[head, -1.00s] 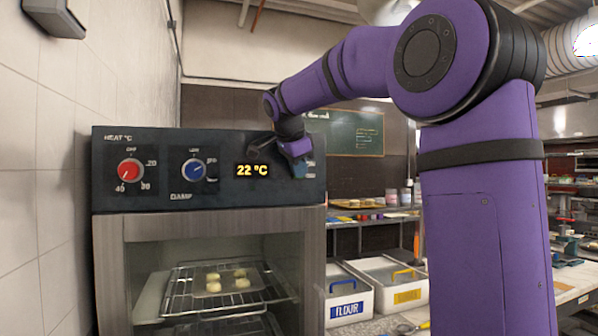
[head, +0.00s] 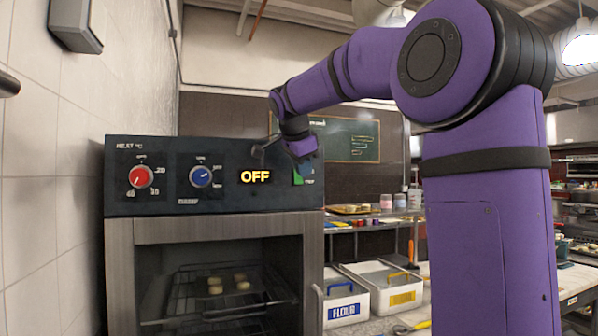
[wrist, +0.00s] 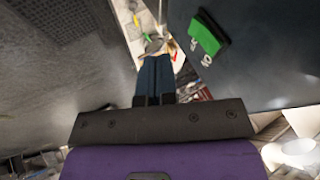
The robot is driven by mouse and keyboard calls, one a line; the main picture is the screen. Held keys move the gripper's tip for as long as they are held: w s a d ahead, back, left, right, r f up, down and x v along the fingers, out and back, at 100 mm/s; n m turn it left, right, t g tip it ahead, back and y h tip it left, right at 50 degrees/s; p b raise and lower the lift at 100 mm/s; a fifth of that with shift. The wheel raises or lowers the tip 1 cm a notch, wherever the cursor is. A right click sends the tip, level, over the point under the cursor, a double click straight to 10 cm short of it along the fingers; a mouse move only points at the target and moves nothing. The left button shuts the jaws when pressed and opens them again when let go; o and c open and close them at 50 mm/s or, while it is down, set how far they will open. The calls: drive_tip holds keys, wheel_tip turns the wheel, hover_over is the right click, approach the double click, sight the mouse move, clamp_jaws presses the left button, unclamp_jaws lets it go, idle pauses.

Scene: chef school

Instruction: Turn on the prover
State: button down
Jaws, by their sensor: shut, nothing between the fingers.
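The prover (head: 115,225) is a dark-fronted steel cabinet at the left of the head view. Its display (head: 255,176) reads OFF in yellow and its inside is dark. A green rocker switch (head: 297,179) sits at the right end of its panel, partly hidden by my wrist. In the wrist view the green switch (wrist: 208,33) shows on the dark panel with small white marks beside it. My gripper (wrist: 157,60) is shut and empty, to the left of the switch and apart from it in that view. Its fingertips are hard to make out in the head view.
A red knob (head: 140,176) and a blue knob (head: 201,177) are on the panel's left. Buns lie on a rack (head: 185,295) behind the glass door. A flour bin (head: 346,310) stands right of the prover. A tiled wall (head: 45,200) is close on the left.

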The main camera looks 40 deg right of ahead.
drive_tip(key=v, duration=0.8)
drive_tip(key=shift+s+a, duration=0.25)
drive_tip(key=shift+s, duration=0.15)
drive_tip(key=shift+w, duration=0.1)
drive_tip(key=shift+w, duration=0.15)
drive_tip(key=shift+f, duration=0.15)
drive_tip(key=w+d+f, duration=0.6)
drive_tip(key=w+f, duration=0.1)
drive_tip(key=f, duration=0.1)
drive_tip(key=shift+f, duration=0.25)
